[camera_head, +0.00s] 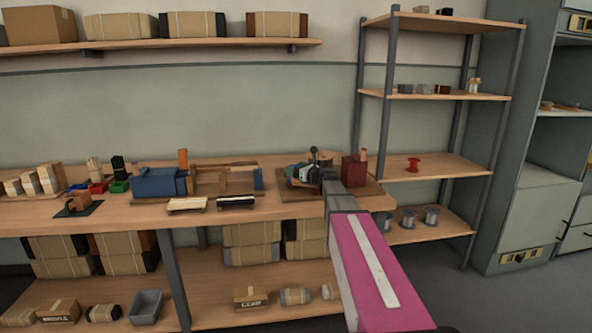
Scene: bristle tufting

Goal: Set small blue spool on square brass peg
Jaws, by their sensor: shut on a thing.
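My gripper (312,174) is at the far end of my pink arm, over the wooden board (288,193) at the right end of the workbench. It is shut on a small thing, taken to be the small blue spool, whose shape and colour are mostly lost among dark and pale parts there. I cannot tell whether it touches anything below. The square brass peg cannot be made out; my gripper and the crowded parts on that board may hide it. A dark red block (354,171) stands just right of my gripper.
A blue block-like fixture (158,183) and wooden parts stand mid-bench, with two brushes (187,204) in front. A red spool (413,164) stands on the right rack, with grey spools (431,216) on the shelf below. Bare bench (285,211) shows along the front edge.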

